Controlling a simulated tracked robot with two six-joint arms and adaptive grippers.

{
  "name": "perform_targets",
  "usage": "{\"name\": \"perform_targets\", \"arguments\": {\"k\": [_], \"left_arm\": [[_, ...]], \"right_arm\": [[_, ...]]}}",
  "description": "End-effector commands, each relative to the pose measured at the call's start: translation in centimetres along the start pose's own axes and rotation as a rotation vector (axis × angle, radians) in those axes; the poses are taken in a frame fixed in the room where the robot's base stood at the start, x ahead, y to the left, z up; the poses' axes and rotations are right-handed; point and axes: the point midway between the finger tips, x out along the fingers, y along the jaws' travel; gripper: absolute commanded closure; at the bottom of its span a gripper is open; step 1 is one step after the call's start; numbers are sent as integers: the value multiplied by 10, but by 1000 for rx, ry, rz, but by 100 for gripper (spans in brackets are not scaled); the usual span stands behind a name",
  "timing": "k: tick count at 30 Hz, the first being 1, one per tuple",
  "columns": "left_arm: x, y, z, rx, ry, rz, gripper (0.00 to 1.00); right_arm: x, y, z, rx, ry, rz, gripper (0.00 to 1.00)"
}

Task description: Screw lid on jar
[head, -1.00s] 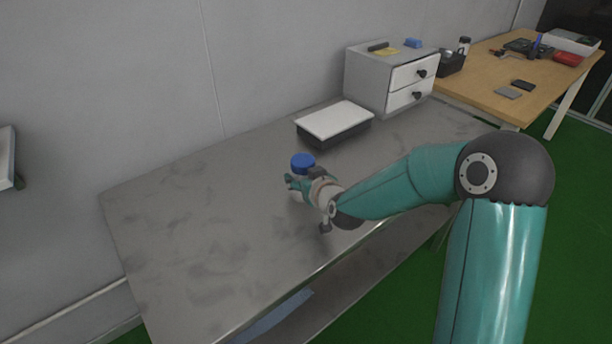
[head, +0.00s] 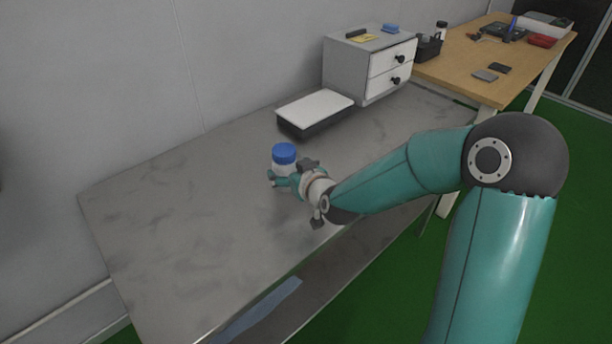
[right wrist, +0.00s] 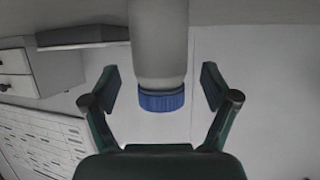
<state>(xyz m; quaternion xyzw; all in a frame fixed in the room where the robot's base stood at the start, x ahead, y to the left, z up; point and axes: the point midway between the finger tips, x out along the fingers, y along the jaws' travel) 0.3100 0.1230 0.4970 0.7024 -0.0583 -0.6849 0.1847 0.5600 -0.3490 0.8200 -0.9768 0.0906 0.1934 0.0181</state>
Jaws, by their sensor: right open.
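A white jar (head: 284,167) with a blue lid (head: 284,152) on its top stands upright on the grey metal table. My right gripper (head: 286,177) is at the jar, its fingers around the body below the lid and partly hiding it. In the right wrist view, which is upside down, the jar (right wrist: 159,45) and its ribbed blue lid (right wrist: 161,102) are between the two spread fingers, with a gap on each side. The gripper is open. How tightly the lid sits cannot be told. My left gripper is not in view.
The grey table (head: 165,225) is mostly bare left of the jar. A dark box with a white top (head: 315,105) lies behind the jar, and a drawer unit (head: 350,65) stands further back. A wooden table (head: 480,75) with several items is at the back right.

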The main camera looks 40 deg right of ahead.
Motion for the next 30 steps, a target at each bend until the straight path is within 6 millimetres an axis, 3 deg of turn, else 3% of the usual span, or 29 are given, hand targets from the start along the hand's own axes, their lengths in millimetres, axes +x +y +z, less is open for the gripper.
{"name": "perform_targets", "arguments": {"k": [6,12,30], "left_arm": [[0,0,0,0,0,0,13],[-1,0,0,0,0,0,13],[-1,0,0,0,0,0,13]], "right_arm": [[-47,0,-2,0,3,1,14],[-75,0,-1,-1,1,0,14],[-84,0,0,0,0,0,14]]}}
